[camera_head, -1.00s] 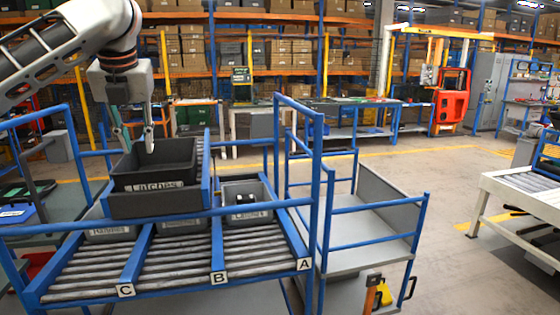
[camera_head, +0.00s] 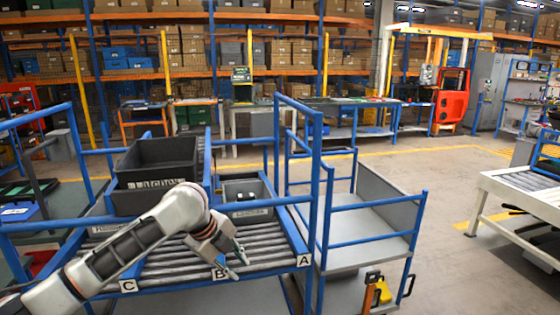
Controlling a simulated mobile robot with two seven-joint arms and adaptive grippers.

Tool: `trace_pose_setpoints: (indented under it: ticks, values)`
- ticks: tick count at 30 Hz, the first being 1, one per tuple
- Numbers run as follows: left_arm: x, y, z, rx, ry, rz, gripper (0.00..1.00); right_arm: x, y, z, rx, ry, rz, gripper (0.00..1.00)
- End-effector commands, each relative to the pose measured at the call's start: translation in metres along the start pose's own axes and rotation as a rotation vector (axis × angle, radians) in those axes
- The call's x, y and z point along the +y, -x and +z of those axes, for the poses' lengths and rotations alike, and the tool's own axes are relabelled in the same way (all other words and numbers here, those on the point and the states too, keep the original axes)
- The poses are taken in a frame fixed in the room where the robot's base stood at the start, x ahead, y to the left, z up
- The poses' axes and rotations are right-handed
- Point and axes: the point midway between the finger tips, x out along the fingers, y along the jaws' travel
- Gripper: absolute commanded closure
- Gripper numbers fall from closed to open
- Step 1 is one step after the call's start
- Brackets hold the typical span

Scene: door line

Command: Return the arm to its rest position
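My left arm comes in from the lower left and reaches across the front of the roller rack. My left gripper (camera_head: 238,267) hangs over the rollers near label B (camera_head: 220,273), fingers pointing down and to the right. Its two fingertips are apart with nothing between them. The dark bin labelled Latches (camera_head: 150,156) stands behind my arm, on the left part of the rack, and is apart from the gripper. My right gripper is not in view.
The blue rack frame (camera_head: 316,180) rises close to the right of my gripper. A grey bin with dark parts (camera_head: 247,208) sits behind it. A blue-railed cart (camera_head: 370,258) stands right of the rack, a white roller table (camera_head: 525,195) farther right. Open floor lies between them.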

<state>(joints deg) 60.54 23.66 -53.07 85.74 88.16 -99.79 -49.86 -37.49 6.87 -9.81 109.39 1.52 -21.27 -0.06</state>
Motion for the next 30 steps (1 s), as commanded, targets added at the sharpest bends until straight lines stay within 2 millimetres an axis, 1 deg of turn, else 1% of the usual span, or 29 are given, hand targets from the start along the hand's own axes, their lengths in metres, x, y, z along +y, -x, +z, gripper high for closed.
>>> trace_pose_setpoints:
  ticks: [1, 3, 6, 11, 15, 17, 20, 21, 23, 26, 29, 30]
  values:
    - [0.011, -0.023, -0.014, 0.032, 0.065, -0.02, 0.76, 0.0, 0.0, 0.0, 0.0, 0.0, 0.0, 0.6]
    - [0.022, -0.048, -0.029, 0.064, 0.165, -0.057, 0.76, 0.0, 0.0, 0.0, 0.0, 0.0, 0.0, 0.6]
    - [0.038, -0.079, -0.049, 0.108, 0.312, -0.111, 0.76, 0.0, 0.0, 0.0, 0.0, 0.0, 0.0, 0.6]
    - [0.07, -0.12, -0.074, 0.166, 0.557, -0.191, 0.76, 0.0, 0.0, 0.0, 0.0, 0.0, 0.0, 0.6]
    - [0.103, -0.147, -0.088, 0.201, 0.774, -0.26, 0.76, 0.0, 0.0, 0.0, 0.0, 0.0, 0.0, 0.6]
    - [0.12, -0.156, -0.092, 0.209, 0.868, -0.288, 0.76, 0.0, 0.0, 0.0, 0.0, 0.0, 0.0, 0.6]
    - [0.151, -0.168, -0.097, 0.218, 1.02, -0.337, 0.76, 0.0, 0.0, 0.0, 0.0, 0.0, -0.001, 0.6]
    - [0.165, -0.172, -0.099, 0.217, 1.078, -0.356, 0.76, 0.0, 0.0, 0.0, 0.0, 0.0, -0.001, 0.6]
    - [0.187, -0.177, -0.1, 0.214, 1.165, -0.385, 0.76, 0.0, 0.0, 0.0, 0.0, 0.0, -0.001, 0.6]
    - [0.227, -0.181, -0.101, 0.201, 1.302, -0.434, 0.76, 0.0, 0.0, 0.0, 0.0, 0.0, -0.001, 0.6]
    - [0.271, -0.18, -0.101, 0.177, 1.427, -0.485, 0.76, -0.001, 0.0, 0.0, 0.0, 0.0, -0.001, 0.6]
    - [0.289, -0.178, -0.101, 0.164, 1.473, -0.506, 0.76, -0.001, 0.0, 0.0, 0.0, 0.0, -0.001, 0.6]
